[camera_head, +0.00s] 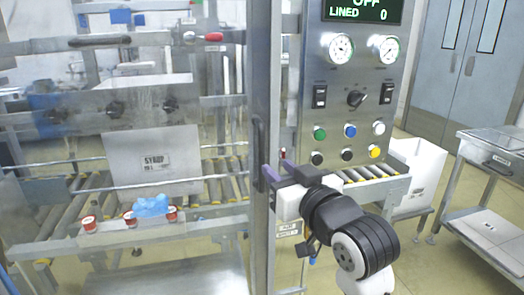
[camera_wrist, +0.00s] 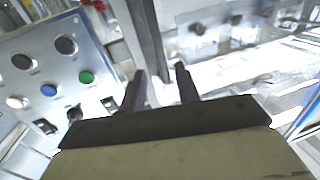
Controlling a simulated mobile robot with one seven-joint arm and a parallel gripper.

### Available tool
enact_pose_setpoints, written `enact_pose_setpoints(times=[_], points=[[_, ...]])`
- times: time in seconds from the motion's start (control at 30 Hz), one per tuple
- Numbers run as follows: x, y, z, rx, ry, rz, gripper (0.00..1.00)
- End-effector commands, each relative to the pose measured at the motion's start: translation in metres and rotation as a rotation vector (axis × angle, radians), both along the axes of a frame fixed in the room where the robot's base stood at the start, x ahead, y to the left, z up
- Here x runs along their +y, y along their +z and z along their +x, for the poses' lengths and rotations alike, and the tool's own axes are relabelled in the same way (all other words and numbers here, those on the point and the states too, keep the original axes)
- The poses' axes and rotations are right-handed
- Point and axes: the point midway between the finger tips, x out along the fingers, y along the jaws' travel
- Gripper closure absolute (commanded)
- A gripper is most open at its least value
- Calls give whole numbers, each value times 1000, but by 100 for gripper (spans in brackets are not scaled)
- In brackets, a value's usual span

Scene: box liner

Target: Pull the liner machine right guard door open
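The guard door is a clear panel in a grey metal frame (camera_head: 262,70), and it looks closed across the machine's front. A dark vertical handle (camera_head: 257,145) is on its right upright. My gripper (camera_head: 270,177) is at the lower end of this handle, with its purple-grey fingers pointing at the upright. In the wrist view my gripper (camera_wrist: 161,88) has its two fingers apart, and the grey upright (camera_wrist: 148,35) runs down between and beyond them. The handle is not clearly seen there. I cannot tell whether a finger touches it.
The control panel (camera_head: 345,90) with gauges, switches and coloured buttons stands just right of the door; its green button (camera_wrist: 86,77) shows in the wrist view. A roller conveyor (camera_head: 375,185) and a metal cart (camera_head: 495,160) lie further right. A SYRUP carton (camera_head: 155,150) stands behind the panel.

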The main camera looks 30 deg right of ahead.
Motion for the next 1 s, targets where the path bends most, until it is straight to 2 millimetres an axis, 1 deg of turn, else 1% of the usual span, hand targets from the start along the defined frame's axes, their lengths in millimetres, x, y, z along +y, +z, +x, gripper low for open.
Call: enact_pose_setpoints(times=[0.03, 0.2, 0.3, 0.4, 0.57, 0.83, 0.87, 1.0], points=[[-1, 2, 12, 2, 3, 2, 68], [-3, 2, 48, 2, 2, 1, 68], [-4, 2, 64, 2, 0, -1, 68], [-5, 2, 75, 0, 1, -1, 68], [-5, 1, 85, -1, 0, -1, 68], [-5, 0, 86, -1, -1, -1, 68], [-5, 0, 86, -1, -1, -1, 70], [-6, 0, 86, -1, -1, -1, 89]])
